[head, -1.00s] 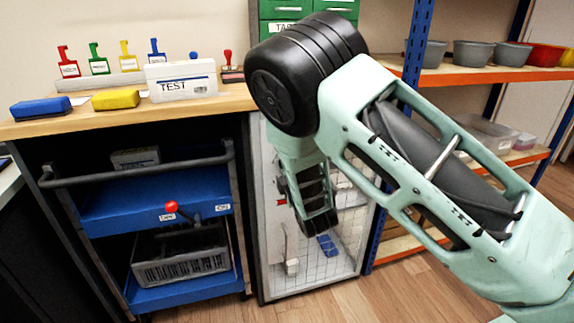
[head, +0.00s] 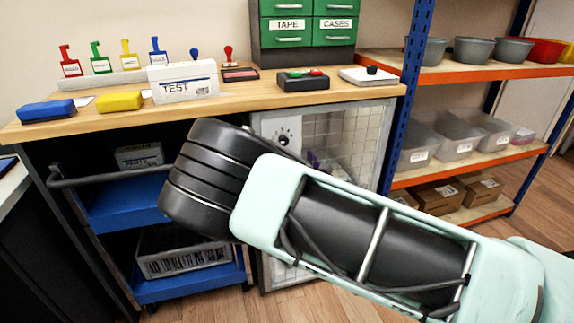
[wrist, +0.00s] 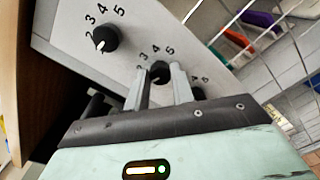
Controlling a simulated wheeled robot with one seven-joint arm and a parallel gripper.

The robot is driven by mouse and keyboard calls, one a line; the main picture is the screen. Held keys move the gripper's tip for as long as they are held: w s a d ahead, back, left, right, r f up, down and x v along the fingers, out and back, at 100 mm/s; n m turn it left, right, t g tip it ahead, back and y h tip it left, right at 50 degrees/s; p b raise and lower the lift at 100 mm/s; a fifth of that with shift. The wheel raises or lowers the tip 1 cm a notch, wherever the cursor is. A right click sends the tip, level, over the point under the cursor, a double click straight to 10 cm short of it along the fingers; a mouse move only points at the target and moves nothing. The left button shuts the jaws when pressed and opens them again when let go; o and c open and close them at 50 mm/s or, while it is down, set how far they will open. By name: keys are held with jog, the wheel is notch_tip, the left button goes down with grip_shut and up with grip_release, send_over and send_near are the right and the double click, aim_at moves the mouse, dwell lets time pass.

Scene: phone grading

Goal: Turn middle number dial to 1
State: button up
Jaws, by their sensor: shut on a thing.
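A light panel (wrist: 75,48) on the cabinet carries black number dials; it also shows in the head view (head: 268,125). In the wrist view, one dial (wrist: 105,39) is at the upper left, its white mark towards the lower left, near the 2. The middle dial (wrist: 159,69) sits between my gripper's fingertips (wrist: 159,79), with 3, 4 and 5 visible around it. My gripper is shut on it. I cannot tell its setting. A third dial (wrist: 198,92) is partly hidden behind the right finger. My arm hides the gripper in the head view.
A mesh door (wrist: 262,45) is right of the panel. Above is a wooden worktop (head: 235,100) with a TEST box (head: 184,88) and a button box (head: 303,81). A blue trolley (head: 120,212) stands left. An orange-edged shelf (head: 470,165) stands right.

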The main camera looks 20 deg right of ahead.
jog(key=shift+n, duration=1.2)
jog(key=o, duration=1)
jog(key=s, duration=1.7)
jog(key=shift+s+a+p, duration=0.2)
jog(key=shift+p, duration=0.2)
